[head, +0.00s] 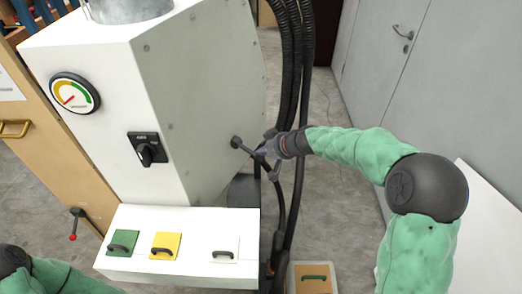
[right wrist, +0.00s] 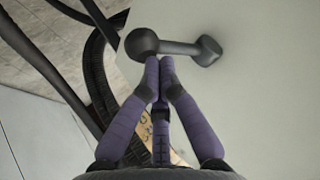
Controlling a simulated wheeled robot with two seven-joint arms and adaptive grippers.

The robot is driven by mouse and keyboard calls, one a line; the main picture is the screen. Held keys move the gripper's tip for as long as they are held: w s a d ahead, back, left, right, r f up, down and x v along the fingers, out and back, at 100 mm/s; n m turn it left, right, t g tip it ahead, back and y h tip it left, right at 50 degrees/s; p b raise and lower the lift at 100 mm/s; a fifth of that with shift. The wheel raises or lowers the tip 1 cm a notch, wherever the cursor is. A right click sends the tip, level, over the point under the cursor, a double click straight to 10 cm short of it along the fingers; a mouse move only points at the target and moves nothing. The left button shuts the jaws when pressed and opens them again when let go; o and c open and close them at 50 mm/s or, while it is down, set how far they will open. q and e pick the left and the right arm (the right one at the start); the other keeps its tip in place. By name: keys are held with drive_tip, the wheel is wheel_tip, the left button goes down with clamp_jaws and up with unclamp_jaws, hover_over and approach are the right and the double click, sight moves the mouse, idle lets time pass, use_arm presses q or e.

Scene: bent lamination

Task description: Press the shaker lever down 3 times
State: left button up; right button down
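The shaker lever (head: 239,144) is a dark rod on the right side wall of the white machine (head: 150,95). In the right wrist view the lever (right wrist: 178,48) has a round ball at its left end and a thicker base at the wall. My right gripper (head: 264,151) is at the lever's outer part. In the right wrist view the fingertips of my right gripper (right wrist: 159,65) are together, close to the rod beside the ball. Nothing shows between them; whether they touch the lever I cannot tell. My left gripper is out of view.
Black hoses (head: 292,60) hang just behind my right gripper. A white ledge (head: 185,220) with green, yellow and white handled lids juts from the machine's front. A red-tipped lever (head: 74,224) is at the left.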

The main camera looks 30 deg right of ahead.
drive_tip(key=shift+f+b, duration=0.3)
drive_tip(key=shift+f, duration=0.05)
idle(0.4)
drive_tip(key=shift+r, duration=0.15)
idle(0.4)
drive_tip(key=shift+r+p, duration=1.6)
drive_tip(key=shift+r, duration=0.7)
drive_tip(key=shift+r, duration=0.15)
wheel_tip(320, 180, up, 5)
drive_tip(key=p, duration=0.3)
idle(0.9)
